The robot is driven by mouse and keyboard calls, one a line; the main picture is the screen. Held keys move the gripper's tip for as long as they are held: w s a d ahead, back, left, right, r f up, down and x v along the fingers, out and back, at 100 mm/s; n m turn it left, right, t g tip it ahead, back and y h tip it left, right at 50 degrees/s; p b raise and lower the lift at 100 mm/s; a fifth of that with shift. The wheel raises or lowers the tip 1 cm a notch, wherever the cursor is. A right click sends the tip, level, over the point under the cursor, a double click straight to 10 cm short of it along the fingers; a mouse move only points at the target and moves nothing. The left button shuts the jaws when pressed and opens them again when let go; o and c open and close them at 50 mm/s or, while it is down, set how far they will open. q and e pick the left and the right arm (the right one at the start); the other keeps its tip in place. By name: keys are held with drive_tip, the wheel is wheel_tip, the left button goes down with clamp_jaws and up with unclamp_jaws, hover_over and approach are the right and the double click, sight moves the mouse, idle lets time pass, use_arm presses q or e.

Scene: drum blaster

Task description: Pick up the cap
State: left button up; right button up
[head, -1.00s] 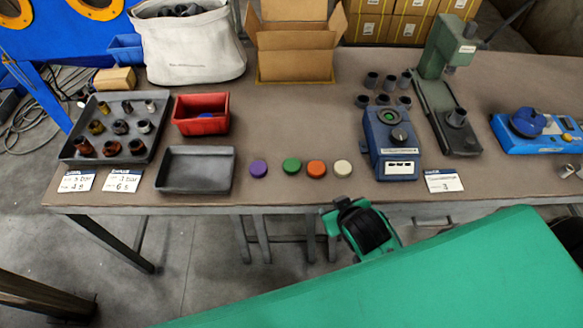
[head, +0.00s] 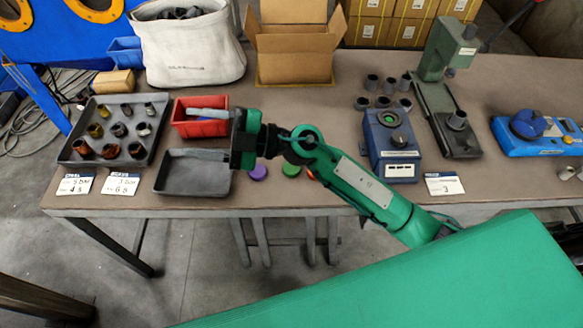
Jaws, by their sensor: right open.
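The caps lie in a row on the brown table. The purple cap (head: 258,173) shows just below my right wrist. The green cap (head: 291,170) is partly covered by my arm, and only a sliver of the orange cap (head: 311,174) shows. The white cap is hidden behind my forearm. My right gripper (head: 190,132) is open and empty, with its jaws pointing left. In the picture it lies over the red bin and the grey tray, up and left of the purple cap. My left gripper is not in view.
A red bin (head: 190,130) and an empty grey tray (head: 185,188) stand left of the caps. A tray of metal parts (head: 72,150) is farther left. A blue device (head: 396,165) and a green press (head: 433,60) stand right. An open cardboard box (head: 295,68) is behind.

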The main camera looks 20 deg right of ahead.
wheel_tip(320, 180, down, 5)
drive_tip(key=a+n+g+h, duration=0.1)
drive_tip(key=n+g+h, duration=0.3)
drive_tip(key=g, duration=0.1)
drive_tip(key=m+h, duration=0.3)
drive_tip(key=h, duration=1.3)
hover_over(292, 167)
wheel_tip(292, 167, down, 9)
wheel_tip(292, 167, down, 8)
drive_tip(key=shift+a+f+p, duration=0.1)
drive_tip(key=shift+p, duration=0.4)
wheel_tip(292, 167, down, 5)
drive_tip(key=shift+f+p, duration=0.1)
drive_tip(key=shift+p, duration=0.65)
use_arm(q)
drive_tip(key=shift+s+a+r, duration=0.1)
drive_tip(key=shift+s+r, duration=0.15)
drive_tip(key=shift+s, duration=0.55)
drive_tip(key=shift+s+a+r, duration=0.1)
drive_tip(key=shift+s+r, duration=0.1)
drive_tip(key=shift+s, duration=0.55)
use_arm(e)
drive_tip(key=c, duration=0.7)
